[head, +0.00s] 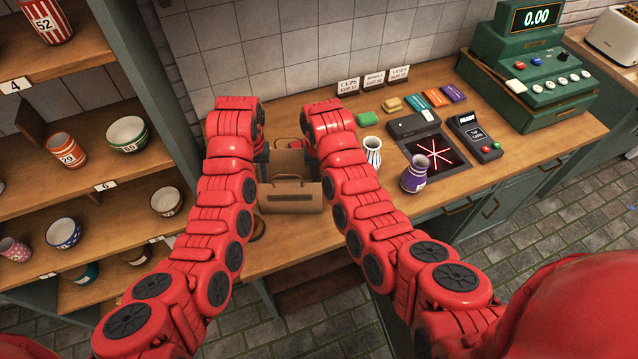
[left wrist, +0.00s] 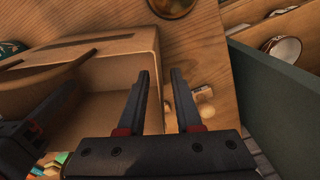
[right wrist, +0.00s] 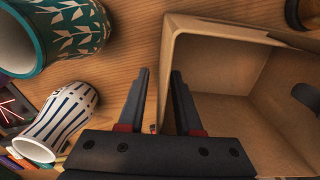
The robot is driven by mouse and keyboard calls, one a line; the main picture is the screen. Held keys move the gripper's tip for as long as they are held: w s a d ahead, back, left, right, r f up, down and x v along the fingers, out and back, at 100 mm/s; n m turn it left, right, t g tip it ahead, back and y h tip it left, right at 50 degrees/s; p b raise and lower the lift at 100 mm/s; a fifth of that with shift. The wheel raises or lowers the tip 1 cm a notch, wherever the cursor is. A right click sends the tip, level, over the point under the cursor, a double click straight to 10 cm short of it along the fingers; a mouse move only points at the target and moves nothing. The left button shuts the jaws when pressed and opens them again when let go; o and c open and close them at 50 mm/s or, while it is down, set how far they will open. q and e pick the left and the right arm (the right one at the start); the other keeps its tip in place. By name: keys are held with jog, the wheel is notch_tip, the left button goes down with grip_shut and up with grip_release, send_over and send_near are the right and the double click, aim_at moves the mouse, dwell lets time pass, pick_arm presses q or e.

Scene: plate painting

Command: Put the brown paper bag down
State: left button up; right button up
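The brown paper bag (head: 291,199) stands upright on the wooden counter, with its handle up. Its open top shows in the left wrist view (left wrist: 110,48) and the right wrist view (right wrist: 225,45). My left gripper (head: 264,158) is at the bag's left side. In the left wrist view its parted fingers (left wrist: 161,72) straddle the bag's side wall without closing on it. My right gripper (head: 310,148) is at the right side. In the right wrist view its fingers (right wrist: 160,72) are also apart around the wall's edge. The arms partly hide both grippers in the head view.
A striped white vase (head: 372,151) and a purple vase (head: 414,174) stand right of the bag. A teal leaf-patterned vase (right wrist: 62,38) is close to my right gripper. A green cash register (head: 530,75) stands farther right. Shelves with pots (head: 60,215) are at the left.

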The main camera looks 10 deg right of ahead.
pick_arm(q)
notch_tip(320, 180, up, 9)
jog(key=shift+d, duration=0.1)
pick_arm(e)
notch_tip(320, 180, up, 11)
jog(key=shift+w+a+f, duration=0.1)
jog(key=shift+f, duration=0.05)
jog(key=shift+r, duration=0.7)
dwell(0.5)
